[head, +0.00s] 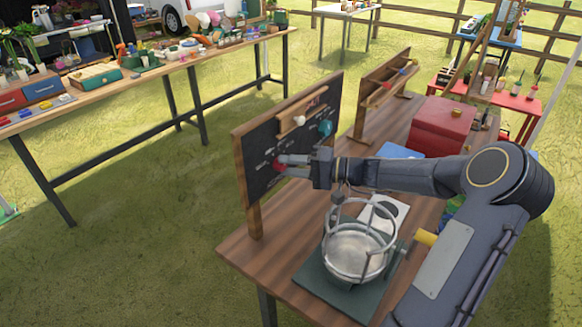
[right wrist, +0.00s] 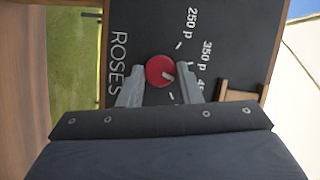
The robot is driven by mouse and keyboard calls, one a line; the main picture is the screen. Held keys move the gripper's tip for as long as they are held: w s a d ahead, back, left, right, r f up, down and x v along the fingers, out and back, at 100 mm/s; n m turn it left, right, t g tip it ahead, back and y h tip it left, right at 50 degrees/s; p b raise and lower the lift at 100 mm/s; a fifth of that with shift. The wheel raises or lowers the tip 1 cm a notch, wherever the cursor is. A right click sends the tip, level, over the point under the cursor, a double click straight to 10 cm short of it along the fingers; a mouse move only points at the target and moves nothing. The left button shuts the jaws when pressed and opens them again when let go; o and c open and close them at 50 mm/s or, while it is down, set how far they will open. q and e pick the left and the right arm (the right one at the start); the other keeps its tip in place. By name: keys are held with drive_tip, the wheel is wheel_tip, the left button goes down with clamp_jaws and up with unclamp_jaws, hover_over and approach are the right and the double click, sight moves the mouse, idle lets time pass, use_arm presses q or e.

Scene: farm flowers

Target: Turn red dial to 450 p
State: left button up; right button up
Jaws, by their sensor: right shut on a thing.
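The red dial (right wrist: 160,69) sits on the black chalkboard (right wrist: 236,25) beside the word ROSES. It also shows at the left of my right gripper in the head view (head: 278,168). My right gripper (right wrist: 160,75) is shut on the red dial, with one finger on each side. A pale pointer mark shows on the dial's lower right in the right wrist view. The labels 250 p and 350 p are readable; a third label starting with 4 is partly hidden by a finger. My left gripper is not in view.
The chalkboard stands on a wooden table (head: 240,250). A metal bowl (head: 357,255) in a ring frame stands close below my right arm. A teal knob (head: 325,128) and a small wooden shelf are on the board. A red box (head: 441,127) is behind.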

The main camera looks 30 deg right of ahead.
idle(0.3)
drive_tip(key=o, duration=1)
drive_tip(key=shift+c, duration=0.2)
drive_tip(key=b+v, duration=0.1)
drive_tip(key=v, duration=0.6)
drive_tip(key=shift+s+d, duration=0.3)
drive_tip(key=shift+s, duration=0.05)
